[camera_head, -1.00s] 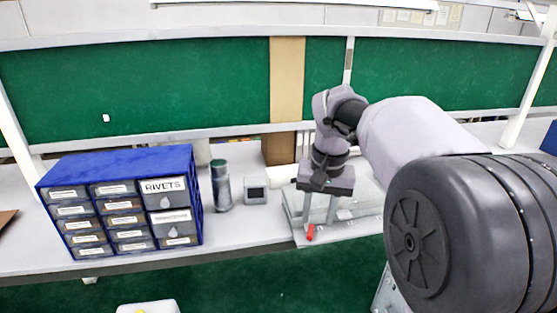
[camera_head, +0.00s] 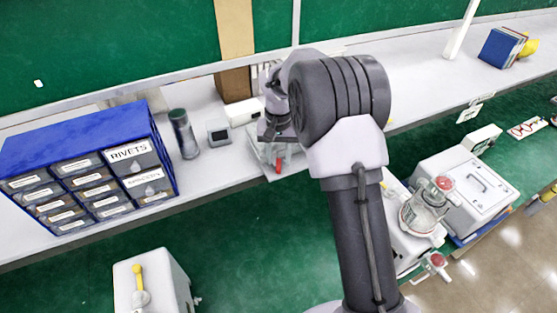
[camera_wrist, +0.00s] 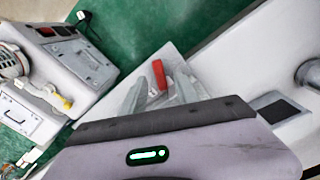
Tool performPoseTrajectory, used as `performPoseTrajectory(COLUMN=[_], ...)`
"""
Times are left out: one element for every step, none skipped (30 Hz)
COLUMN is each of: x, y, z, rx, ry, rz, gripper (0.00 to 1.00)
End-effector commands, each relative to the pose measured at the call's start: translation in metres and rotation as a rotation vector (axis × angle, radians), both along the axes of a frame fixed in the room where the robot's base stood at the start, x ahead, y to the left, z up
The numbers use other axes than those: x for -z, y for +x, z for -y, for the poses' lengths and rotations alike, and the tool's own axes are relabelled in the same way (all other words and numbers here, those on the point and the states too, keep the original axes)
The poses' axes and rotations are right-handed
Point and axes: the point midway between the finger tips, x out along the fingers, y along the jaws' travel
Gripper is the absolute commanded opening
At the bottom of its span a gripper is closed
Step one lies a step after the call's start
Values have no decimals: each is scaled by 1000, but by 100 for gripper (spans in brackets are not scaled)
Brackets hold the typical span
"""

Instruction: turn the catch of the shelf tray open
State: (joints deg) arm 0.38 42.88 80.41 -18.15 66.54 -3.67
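The red catch (camera_head: 279,167) shows at the front edge of the pale shelf tray (camera_head: 265,171) in the head view. In the wrist view the red catch (camera_wrist: 159,74) stands out beyond my fingers, roughly in line with the gap between them. The grey tray (camera_wrist: 178,60) lies behind it at the shelf edge. My gripper (camera_wrist: 158,91) is open, with its two grey fingers apart and nothing held. Whether a finger touches the catch I cannot tell. In the head view my arm hides much of the tray and most of my gripper (camera_head: 279,152).
A blue drawer cabinet (camera_head: 80,143), a dark canister (camera_head: 183,134) and a small grey box (camera_head: 219,132) stand left of the tray. A white box (camera_head: 243,112) is behind. White pump units (camera_head: 466,185) stand lower right, and another (camera_head: 150,285) lower left.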

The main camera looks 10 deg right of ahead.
Motion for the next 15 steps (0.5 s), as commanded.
performPoseTrajectory(x=[6, 9, 12, 14, 15, 16, 17, 17, 18, 18, 17, 17, 17, 17, 17], y=[0, 0, 0, 0, 0, 0, 0, 0, 0, 0, 0, 0, 0, 0, 0], z=[0, 0, 0, 0, 0, 0, 0, 0, 0, 0, 0, 0, 0, 0, 0], rx=[0, 1, 0, 0, 0, 1, 1, 1, 1, 1, 1, 0, 0, 0, 0], ry=[0, 1, 0, 1, 1, 1, 1, 1, 1, 1, 1, 1, 1, 1, 1], rz=[-2, -2, 0, 0, 0, 0, 0, 0, 0, 0, 1, 1, 1, 1, 1], gripper=[36, 36, 36, 36, 36, 36, 36, 36, 36, 36, 36, 36, 36, 34, 27])
